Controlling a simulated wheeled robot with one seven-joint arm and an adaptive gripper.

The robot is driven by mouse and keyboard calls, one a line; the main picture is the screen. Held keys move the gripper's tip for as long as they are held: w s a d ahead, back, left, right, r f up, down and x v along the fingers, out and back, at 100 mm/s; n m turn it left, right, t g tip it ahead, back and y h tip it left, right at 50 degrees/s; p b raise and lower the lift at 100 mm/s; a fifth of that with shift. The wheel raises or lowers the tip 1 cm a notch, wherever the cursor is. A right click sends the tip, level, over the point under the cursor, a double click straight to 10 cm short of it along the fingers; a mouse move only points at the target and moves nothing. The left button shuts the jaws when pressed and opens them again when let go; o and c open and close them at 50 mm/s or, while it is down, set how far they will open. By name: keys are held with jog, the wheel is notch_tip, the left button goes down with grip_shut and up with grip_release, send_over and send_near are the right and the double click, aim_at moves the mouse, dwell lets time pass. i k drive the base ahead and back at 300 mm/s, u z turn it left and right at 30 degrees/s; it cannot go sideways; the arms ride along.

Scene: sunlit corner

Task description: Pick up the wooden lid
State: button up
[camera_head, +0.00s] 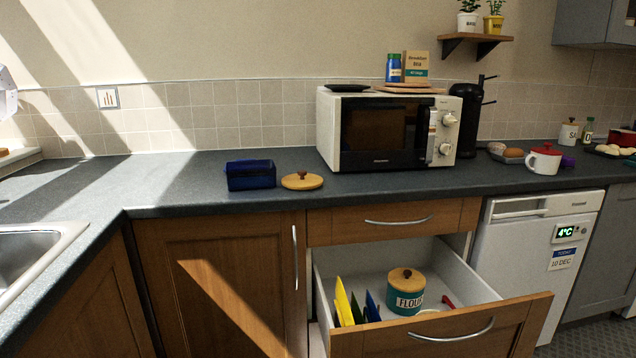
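A round wooden lid (302,182) with a small dark reddish knob lies flat on the dark counter, just right of a blue box and in front of the microwave's left corner. A second wooden lid (407,279), also with a knob, sits on top of the teal flour jar (404,300) inside the open drawer. My gripper is not in view.
The blue box (250,177) and the white microwave (388,130) stand on the counter (180,180). The open drawer (440,335) juts out below, holding colourful flat items. A sink (30,255) is at left. A red-lidded white mug (543,160) stands at right.

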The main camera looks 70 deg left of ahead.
aim_at(301, 181)
jog(key=z, duration=0.05)
jog(key=i, duration=0.85)
jog(key=u, duration=3.35)
